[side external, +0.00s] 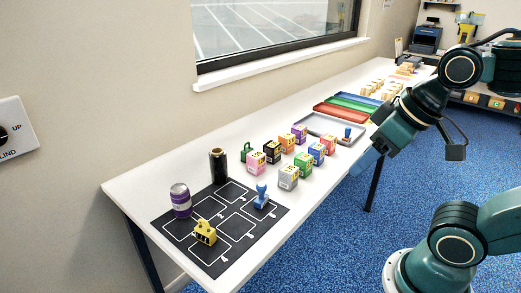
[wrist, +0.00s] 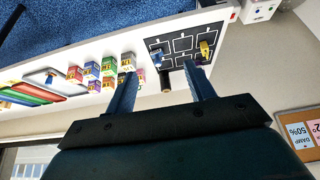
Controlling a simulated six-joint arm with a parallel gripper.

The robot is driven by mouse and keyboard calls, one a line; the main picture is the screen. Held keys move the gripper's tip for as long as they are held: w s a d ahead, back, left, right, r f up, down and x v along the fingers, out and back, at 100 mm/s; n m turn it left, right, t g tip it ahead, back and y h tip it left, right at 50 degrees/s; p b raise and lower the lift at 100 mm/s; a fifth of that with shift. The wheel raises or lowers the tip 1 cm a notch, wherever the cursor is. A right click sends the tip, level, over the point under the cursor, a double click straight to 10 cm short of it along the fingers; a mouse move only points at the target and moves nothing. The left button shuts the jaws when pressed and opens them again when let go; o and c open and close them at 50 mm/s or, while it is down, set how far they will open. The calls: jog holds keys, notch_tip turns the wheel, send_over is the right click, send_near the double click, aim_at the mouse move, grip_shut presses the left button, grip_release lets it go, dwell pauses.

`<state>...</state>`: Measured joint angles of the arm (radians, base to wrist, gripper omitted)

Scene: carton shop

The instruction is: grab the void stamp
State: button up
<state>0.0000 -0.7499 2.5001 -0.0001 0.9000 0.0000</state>
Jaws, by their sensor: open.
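Two blue stamps are in view, and I cannot read a label on either to tell which is the void stamp. One blue stamp (side external: 262,198) stands upright on the black mat (side external: 218,266); it also shows in the wrist view (wrist: 157,53). The other blue stamp (side external: 347,132) stands in the grey tray (side external: 313,121), and it shows at the left of the wrist view (wrist: 50,77). My gripper (side external: 362,163) is open and empty, out past the table's front edge and apart from both stamps. Its two blue fingers (wrist: 160,70) are spread in the wrist view.
On the mat stand a purple-and-silver can (side external: 180,200) and a yellow object (side external: 204,232). A dark cylinder (side external: 218,166) stands behind it. Several coloured cubes (side external: 288,177) crowd the table's middle. Red, green and blue trays (side external: 340,112) lie farther back. A window and wall bound the back.

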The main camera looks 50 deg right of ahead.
jog(key=w+m+g+y, duration=0.2)
jog(key=w+m+g, duration=0.35)
jog(key=w, duration=1.15)
jog(key=w+d+f+m+y, duration=0.1)
jog(key=w+d+f+m, duration=0.3)
jog(key=w+f, duration=0.2)
jog(key=w+d+f+m+g+y, duration=0.1)
jog(key=w+d+f+m, duration=0.3)
jog(key=w+f, duration=0.2)
jog(key=shift+d+f+m, duration=0.35)
jog(key=shift+d+f, duration=0.05)
jog(key=shift+f, duration=0.35)
